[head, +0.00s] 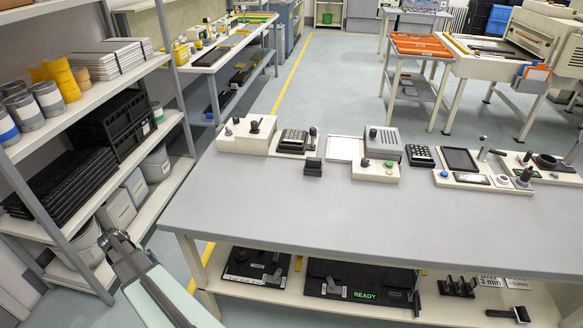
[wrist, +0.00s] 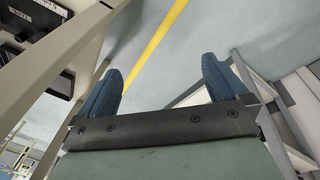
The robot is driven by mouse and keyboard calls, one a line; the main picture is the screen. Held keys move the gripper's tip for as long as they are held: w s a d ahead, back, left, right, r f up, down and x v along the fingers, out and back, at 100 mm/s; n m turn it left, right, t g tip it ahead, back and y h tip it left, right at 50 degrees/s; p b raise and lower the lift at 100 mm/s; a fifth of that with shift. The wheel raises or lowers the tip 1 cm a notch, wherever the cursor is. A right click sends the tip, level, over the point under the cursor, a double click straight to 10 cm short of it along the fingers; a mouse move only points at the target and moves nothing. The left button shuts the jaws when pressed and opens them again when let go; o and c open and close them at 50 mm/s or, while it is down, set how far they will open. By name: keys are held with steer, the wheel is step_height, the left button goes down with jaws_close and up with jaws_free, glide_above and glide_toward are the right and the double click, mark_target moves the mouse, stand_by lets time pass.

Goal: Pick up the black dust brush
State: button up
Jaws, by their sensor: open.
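A small black two-tier block (head: 313,167) stands on the grey tabletop near its back row of fixtures. A black handled tool with a thick head (head: 520,314) lies on the shelf under the table at the far right. I cannot tell for sure which of these is the dust brush. My gripper (head: 116,238) is at the lower left, off the table's left end and far from both. In the wrist view its two blue fingers (wrist: 163,82) are spread apart with only floor between them. Neither black item shows in the wrist view.
The grey worktable (head: 270,210) has a wide bare front area. Its under-shelf (head: 230,287) holds black trays, one marked READY (head: 364,295), and a black rack (head: 458,287). A loaded shelving unit (head: 100,85) stands close on the left. A floor gap separates it from the table.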

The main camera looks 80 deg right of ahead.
steer(key=s+d+r+m+t+h, duration=0.1)
steer(key=s+d+r+m+h, duration=0.15)
steer(key=d+r, duration=1.1)
steer(key=s+d+r+m+h, duration=0.1)
steer(key=d+r+m, duration=0.2)
steer(key=d+r, duration=1.05)
steer(key=shift+m+g+y, duration=0.5)
steer(key=shift+m+y, duration=0.05)
steer(key=shift+y, duration=0.2)
steer(key=s+d, duration=0.3)
steer(key=s, duration=0.1)
steer(key=s+d, duration=0.3)
steer(key=s, duration=0.2)
steer(key=s+d, duration=0.3)
steer(key=s, duration=0.2)
steer(key=shift+d, duration=0.3)
steer(key=s+d+r+y, duration=0.1)
steer(key=s+d+r, duration=0.2)
steer(key=s, duration=0.8)
step_height(320, 180, up, 7)
steer(key=m+y, duration=0.2)
steer(key=y, duration=0.1)
glide_above(314, 158)
step_height(314, 158, down, 13)
steer(key=shift+a+f, duration=0.1)
steer(key=shift+f, duration=0.05)
steer(key=shift+c, duration=0.2)
